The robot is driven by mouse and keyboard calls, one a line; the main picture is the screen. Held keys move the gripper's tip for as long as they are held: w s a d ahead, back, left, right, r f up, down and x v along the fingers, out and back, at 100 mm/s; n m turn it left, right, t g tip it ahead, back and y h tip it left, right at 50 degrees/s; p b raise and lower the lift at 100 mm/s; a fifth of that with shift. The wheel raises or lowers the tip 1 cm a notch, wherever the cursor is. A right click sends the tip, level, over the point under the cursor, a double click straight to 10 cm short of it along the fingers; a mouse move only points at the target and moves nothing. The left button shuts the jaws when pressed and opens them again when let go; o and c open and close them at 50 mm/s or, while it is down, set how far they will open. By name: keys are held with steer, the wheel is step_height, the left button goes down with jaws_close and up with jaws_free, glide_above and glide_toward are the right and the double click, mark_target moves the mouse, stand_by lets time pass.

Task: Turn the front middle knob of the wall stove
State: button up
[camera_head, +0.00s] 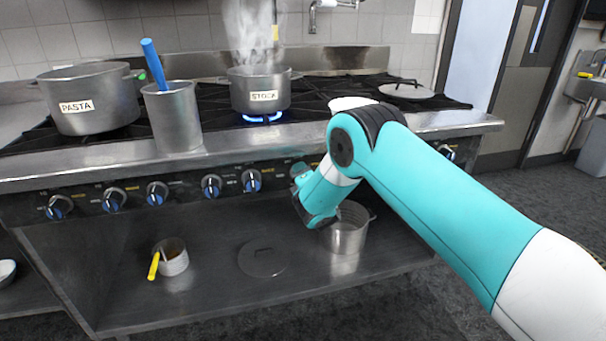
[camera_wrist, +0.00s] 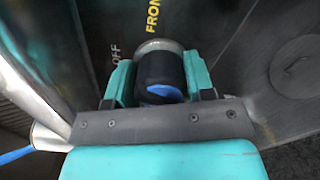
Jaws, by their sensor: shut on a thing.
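The wall stove (camera_head: 120,165) spans the head view, with a row of black and blue knobs along its front panel. In the wrist view, my gripper (camera_wrist: 158,82) has its teal fingers on both sides of one black knob (camera_wrist: 160,68) with a blue mark, and is shut on it. The panel beside this knob reads "OFF" and a partly cut-off yellow "FRON". In the head view my gripper (camera_head: 300,171) is at the panel, right of the visible middle knobs (camera_head: 251,180). The held knob is hidden there by my arm.
A steaming STOCK pot (camera_head: 260,92) sits over a blue flame. A PASTA pot (camera_head: 90,102) and a metal container (camera_head: 173,118) with a blue handle stand to the left. The shelf below holds a small pot (camera_head: 174,260), a lid (camera_head: 262,258) and another pot (camera_head: 345,232).

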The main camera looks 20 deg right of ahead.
steer(key=shift+n, duration=0.3)
steer(key=o, duration=0.9)
steer(key=shift+s, duration=0.15)
steer(key=s+b, duration=1.5)
steer(key=s, duration=0.2)
steer(key=shift+s+b, duration=0.1)
steer(key=shift+b, duration=0.3)
